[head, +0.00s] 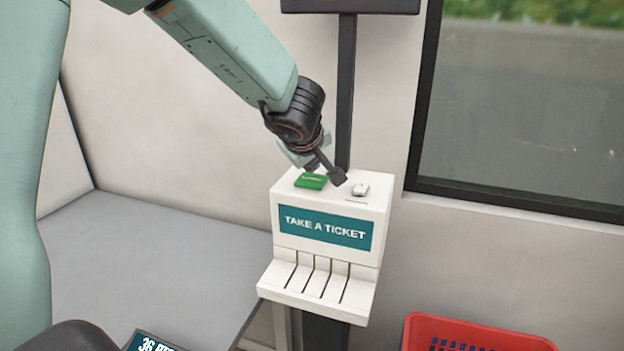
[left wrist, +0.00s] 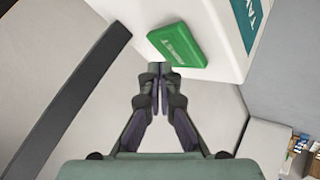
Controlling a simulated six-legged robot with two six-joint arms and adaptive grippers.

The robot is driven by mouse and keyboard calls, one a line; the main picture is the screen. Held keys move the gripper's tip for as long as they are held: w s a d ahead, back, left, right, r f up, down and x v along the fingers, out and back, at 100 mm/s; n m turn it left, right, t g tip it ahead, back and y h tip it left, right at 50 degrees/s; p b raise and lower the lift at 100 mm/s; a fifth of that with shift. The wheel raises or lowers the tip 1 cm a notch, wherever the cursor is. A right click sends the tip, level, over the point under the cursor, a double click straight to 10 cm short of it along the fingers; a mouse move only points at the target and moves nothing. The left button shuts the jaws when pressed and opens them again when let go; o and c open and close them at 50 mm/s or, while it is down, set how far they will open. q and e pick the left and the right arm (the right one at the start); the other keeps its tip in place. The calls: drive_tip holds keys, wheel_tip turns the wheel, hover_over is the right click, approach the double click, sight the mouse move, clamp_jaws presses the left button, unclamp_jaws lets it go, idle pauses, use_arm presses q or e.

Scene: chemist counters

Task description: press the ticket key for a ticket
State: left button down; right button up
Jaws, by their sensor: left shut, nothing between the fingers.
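The ticket machine (head: 285,211) is a white box with a teal "TAKE A TICKET" label on its front and a row of slots below. On its top sit a green key (head: 310,181) with lettering on the left and a small white-grey key (head: 360,189) on the right. My left gripper (head: 328,176) is over the machine's top, close to the green key. In the left wrist view the shut, empty fingertips (left wrist: 159,68) are at the edge of the green key (left wrist: 180,45). I cannot tell whether they touch it. My right gripper is out of view.
A dark post (head: 346,95) stands right behind the machine. A red basket (head: 470,334) is at the lower right. A grey counter (head: 150,250) lies to the left. A dark-framed window (head: 520,110) fills the upper right.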

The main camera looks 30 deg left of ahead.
use_arm(q)
drive_tip(key=shift+a+f, duration=0.1)
drive_tip(key=shift+a, duration=0.05)
idle(0.4)
drive_tip(key=shift+f, duration=0.35)
drive_tip(key=shift+w+f, duration=0.1)
drive_tip(key=shift+f+b, duration=0.4)
drive_tip(key=shift+f, duration=0.05)
idle(0.8)
idle(0.3)
drive_tip(key=shift+r+p, duration=0.95)
drive_tip(key=shift+p, duration=0.2)
